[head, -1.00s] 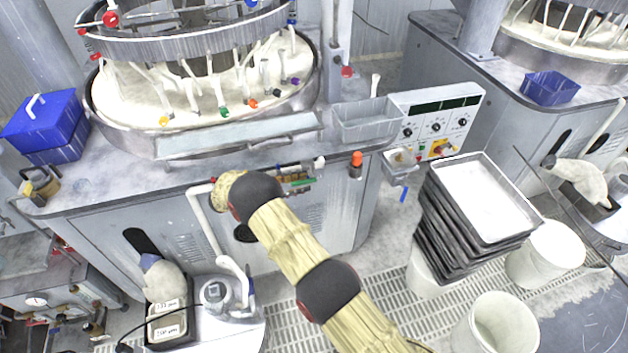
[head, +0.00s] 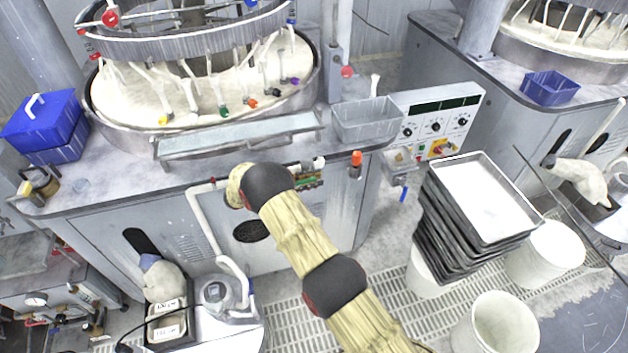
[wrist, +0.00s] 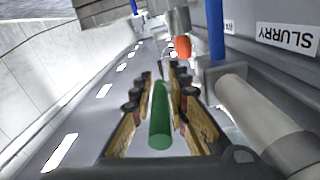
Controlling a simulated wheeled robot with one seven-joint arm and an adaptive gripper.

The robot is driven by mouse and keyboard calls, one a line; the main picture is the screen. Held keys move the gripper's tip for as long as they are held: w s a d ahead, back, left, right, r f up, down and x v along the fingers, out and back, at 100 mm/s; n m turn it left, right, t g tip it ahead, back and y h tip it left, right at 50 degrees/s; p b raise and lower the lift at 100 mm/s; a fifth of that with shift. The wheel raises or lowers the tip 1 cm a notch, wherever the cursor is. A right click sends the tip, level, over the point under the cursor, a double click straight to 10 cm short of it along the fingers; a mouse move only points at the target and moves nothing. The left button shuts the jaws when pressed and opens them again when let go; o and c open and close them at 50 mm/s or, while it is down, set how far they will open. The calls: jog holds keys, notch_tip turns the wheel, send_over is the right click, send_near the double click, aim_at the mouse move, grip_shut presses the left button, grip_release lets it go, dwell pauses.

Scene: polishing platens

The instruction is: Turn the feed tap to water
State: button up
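The feed tap's green lever (wrist: 160,115) shows lengthwise between the fingers of my gripper (wrist: 160,118) in the wrist view. The fingers are apart, one on each side of the lever, with a gap showing on both sides. Whether the lever lies fully at fingertip depth is hard to tell. In the head view my arm's wrist covers most of my gripper and the tap at the front edge of the machine. A label reading SLURRY (wrist: 286,37) appears upside down at the right of the wrist view; a second label beside it is only partly visible.
A pale pipe (wrist: 262,115) runs close to the right of my gripper. An orange-capped fitting (head: 356,158) stands to the tap's right, also seen in the wrist view (wrist: 184,47). A blue rod (wrist: 216,30) is nearby. Stacked black trays (head: 470,235) stand at right.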

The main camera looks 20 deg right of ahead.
grip_shut()
dwell(0.4)
